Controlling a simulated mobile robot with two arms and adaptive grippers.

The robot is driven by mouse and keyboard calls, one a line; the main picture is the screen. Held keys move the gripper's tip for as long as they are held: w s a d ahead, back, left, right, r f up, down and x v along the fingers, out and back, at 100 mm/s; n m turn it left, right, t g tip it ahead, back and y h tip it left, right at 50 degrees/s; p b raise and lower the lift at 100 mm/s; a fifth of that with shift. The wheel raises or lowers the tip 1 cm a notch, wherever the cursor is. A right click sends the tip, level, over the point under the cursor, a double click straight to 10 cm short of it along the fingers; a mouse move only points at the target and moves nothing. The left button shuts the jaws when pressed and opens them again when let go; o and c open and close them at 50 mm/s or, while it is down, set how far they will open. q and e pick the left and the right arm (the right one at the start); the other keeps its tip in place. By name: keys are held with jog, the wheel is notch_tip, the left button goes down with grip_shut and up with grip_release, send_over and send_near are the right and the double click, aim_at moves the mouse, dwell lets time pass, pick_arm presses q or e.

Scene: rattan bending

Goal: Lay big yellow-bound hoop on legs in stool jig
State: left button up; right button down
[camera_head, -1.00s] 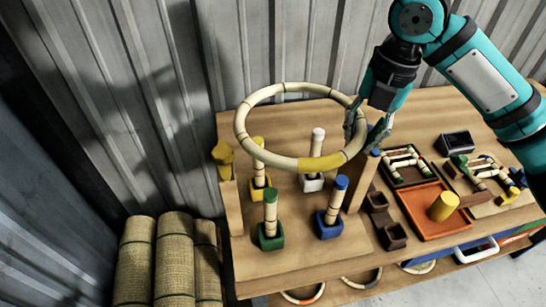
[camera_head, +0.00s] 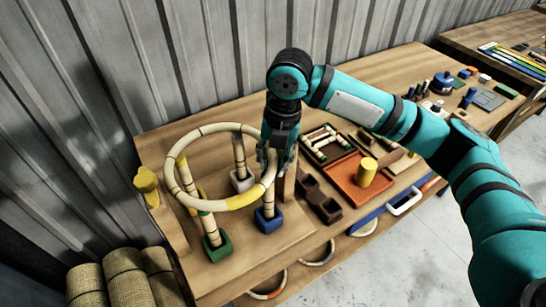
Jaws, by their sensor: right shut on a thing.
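The big yellow-bound hoop (camera_head: 241,200) is a pale rattan ring with dark bands and one yellow-wrapped stretch at its front right. My right gripper (camera_head: 272,166) is shut on the hoop's right side. The hoop lies roughly level over the stool jig, close to the tops of the legs; I cannot tell whether it touches them. The legs stand upright in coloured sockets: green (camera_head: 217,249), blue (camera_head: 268,222) and white (camera_head: 242,182). Another leg behind the hoop's left front is partly hidden. My left gripper is not in view.
A yellow clamp-like piece (camera_head: 147,183) sits on the jig's left post. Right of the jig are brown bins (camera_head: 318,200), an orange tray (camera_head: 350,178) with a yellow cylinder (camera_head: 366,172), and a dark tray (camera_head: 327,145) of rattan pieces. Rolled mats (camera_head: 125,277) stand at lower left.

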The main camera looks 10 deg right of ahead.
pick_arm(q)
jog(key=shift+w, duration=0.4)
pick_arm(e)
jog(key=c, duration=1.1)
grip_release()
jog(key=shift+r, duration=0.15)
pick_arm(q)
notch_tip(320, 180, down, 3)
jog(key=b, duration=0.2)
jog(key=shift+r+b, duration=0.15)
jog(key=shift+b, duration=0.2)
pick_arm(e)
notch_tip(320, 180, up, 12)
jog(key=d, duration=0.1)
jog(key=shift+s+d, duration=0.2)
jog(key=shift+s, duration=0.05)
